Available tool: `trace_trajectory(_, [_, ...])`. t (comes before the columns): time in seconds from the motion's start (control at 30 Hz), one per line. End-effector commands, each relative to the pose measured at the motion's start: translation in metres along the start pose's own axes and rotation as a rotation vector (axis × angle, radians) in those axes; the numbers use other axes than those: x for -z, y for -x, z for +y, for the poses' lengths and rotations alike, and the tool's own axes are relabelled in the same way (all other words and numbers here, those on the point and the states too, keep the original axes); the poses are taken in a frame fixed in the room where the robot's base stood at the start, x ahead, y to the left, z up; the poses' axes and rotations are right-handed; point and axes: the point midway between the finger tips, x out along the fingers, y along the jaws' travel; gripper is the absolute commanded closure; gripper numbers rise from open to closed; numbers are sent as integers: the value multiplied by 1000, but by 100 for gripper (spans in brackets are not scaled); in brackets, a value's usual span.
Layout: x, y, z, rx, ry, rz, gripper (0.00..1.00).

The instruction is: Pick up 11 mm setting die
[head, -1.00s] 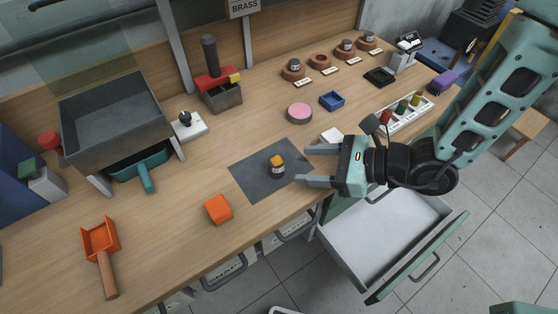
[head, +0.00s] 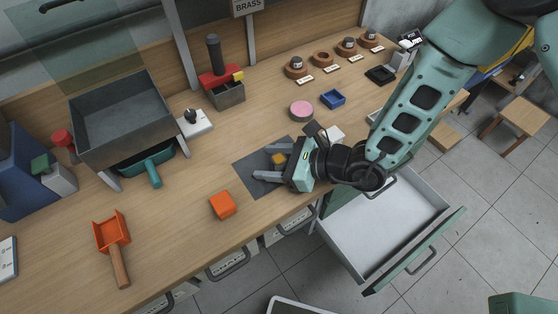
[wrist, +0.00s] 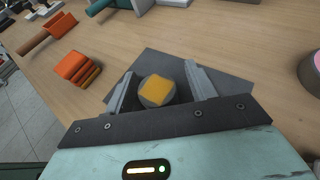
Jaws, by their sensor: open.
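A small grey round piece with a yellow top (head: 279,159) sits on the dark grey mat (head: 246,181) at the front of the bench. My gripper (head: 262,162) is open and low over the mat, its fingers reaching along both sides of this piece. In the wrist view the piece (wrist: 157,91) stands between the two fingers (wrist: 160,72), with a gap on either side. Grey dies (head: 297,63) sit on labelled wooden stands at the back; one stand (head: 322,58) looks empty. The labels are too small to read, so I cannot tell which piece is the 11 mm die.
An orange block (head: 222,205) lies left of the mat, and an orange scoop (head: 113,235) farther left. A pink-topped round tin (head: 301,111) and a blue tray (head: 333,98) stand behind. An open drawer (head: 385,225) juts out below the bench edge.

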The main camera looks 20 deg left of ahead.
Motion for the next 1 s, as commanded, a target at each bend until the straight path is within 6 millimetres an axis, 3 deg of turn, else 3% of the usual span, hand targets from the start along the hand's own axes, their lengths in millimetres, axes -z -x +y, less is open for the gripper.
trace_trajectory(0.07, [0,0,0,0,0,0,50])
trace_trajectory(0.23, [0,0,0,0,0,0,97])
trace_trajectory(0.27, [0,0,0,0,0,0,100])
trace_trajectory(0.67, [-7,3,0,0,1,-3,100])
trace_trajectory(1.0, [-55,23,-1,2,6,-5,100])
